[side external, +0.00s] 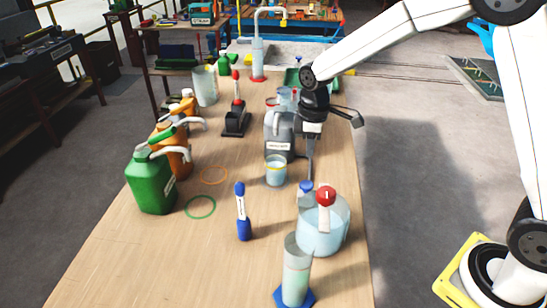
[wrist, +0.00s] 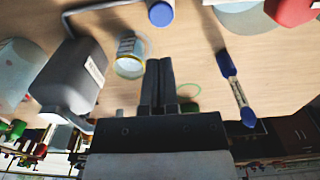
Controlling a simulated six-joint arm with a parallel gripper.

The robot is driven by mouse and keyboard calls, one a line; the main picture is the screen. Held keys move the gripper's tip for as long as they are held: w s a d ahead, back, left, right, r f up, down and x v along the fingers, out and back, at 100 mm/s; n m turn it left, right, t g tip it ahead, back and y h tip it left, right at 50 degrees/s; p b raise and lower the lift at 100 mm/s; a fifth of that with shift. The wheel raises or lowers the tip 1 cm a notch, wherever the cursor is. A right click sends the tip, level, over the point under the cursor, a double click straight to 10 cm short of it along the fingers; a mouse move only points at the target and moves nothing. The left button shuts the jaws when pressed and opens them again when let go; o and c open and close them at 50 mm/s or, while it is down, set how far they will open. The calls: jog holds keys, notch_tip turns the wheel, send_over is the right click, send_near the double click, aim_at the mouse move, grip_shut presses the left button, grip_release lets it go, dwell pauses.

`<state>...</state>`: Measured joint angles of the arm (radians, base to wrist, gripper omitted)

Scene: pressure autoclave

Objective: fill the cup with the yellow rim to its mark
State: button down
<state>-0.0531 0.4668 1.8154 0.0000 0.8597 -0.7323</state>
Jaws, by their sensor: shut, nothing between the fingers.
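The cup with the yellow rim (side external: 276,171) stands upright on the bench, just left of my gripper. It holds pale bluish liquid; I cannot make out its mark or the level against it. In the wrist view the cup (wrist: 130,56) is beside my fingertips, apart from them. My gripper (side external: 309,178) points down, shut and empty, above the bench; the wrist view shows its two dark fingers (wrist: 159,62) together. A grey jug (side external: 279,137) with a white label stands behind the cup; it also shows in the wrist view (wrist: 70,80).
A blue-capped item (side external: 306,187) is close below my fingertips. A wide clear vessel (side external: 323,235) with a red knob and a cylinder (side external: 297,270) stand in front. A blue pen-like item (side external: 241,210), a green jug (side external: 151,185) and an orange jug (side external: 174,155) are left.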

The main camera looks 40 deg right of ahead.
aim_at(307, 184)
notch_tip(307, 184, down, 10)
jog(key=shift+r, duration=0.15)
dwell(0.3)
dwell(0.4)
jog(key=shift+s+f, duration=0.15)
jog(key=shift+f, duration=1.2)
notch_tip(307, 184, up, 15)
jog(key=shift+w, duration=0.35)
jog(key=shift+s, duration=0.1)
dwell(0.4)
jog(key=s+d+f+m+t, duration=0.1)
jog(key=s+m, duration=0.3)
jog(key=s, duration=0.4)
jog(key=s+d+f+m+t, duration=0.1)
jog(key=s+f+m, duration=0.2)
jog(key=s+m, duration=0.2)
jog(key=s, duration=0.3)
jog(key=shift+s+d+f+t, duration=0.2)
jog(key=shift+s+t, duration=0.1)
jog(key=shift+s, duration=0.05)
